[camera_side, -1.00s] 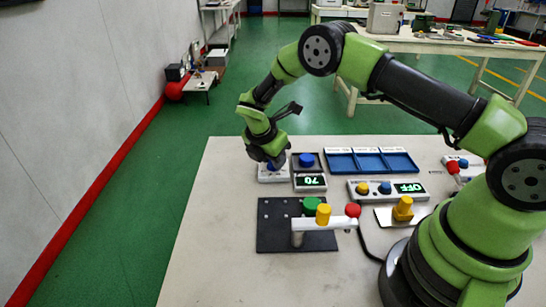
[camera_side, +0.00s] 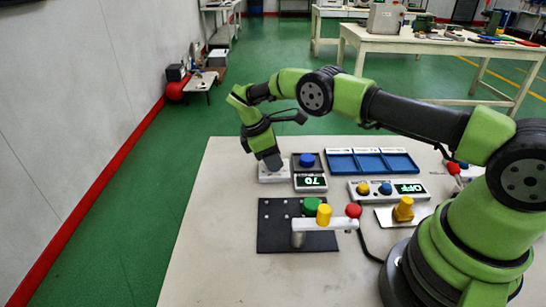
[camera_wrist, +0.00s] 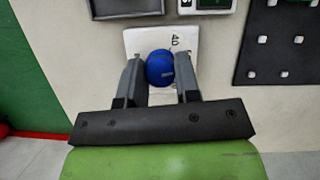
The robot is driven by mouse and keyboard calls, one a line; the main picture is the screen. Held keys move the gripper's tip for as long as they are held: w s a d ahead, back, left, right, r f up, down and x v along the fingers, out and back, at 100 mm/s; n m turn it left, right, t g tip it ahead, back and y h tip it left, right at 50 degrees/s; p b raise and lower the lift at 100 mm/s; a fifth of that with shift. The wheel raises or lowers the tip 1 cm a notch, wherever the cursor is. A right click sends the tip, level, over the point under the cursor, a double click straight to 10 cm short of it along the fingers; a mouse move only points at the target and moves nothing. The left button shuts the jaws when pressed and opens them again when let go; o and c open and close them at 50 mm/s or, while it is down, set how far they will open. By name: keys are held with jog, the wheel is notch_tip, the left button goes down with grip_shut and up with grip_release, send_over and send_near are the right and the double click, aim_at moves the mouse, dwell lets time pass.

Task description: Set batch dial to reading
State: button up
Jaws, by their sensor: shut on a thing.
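The batch dial is a blue knob (camera_wrist: 160,68) on a white base plate marked "40" (camera_wrist: 135,42). In the side view the white base (camera_side: 270,178) stands at the back left of the table, and the knob is mostly hidden by my gripper (camera_side: 271,163). In the wrist view the two dark fingers of my gripper (camera_wrist: 159,77) stand on either side of the knob and are shut on it. Just right of the dial, a display (camera_side: 311,182) reads "70" in the side view.
A control box (camera_side: 360,196) reads "OFF". A dark plate (camera_side: 270,236) with a lever stands in front.

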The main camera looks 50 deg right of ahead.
jog(key=shift+m, duration=0.3)
jog(key=o, duration=0.9)
jog(key=shift+r, duration=0.1)
jog(key=shift+v, duration=1.45)
jog(key=shift+r, duration=3.45)
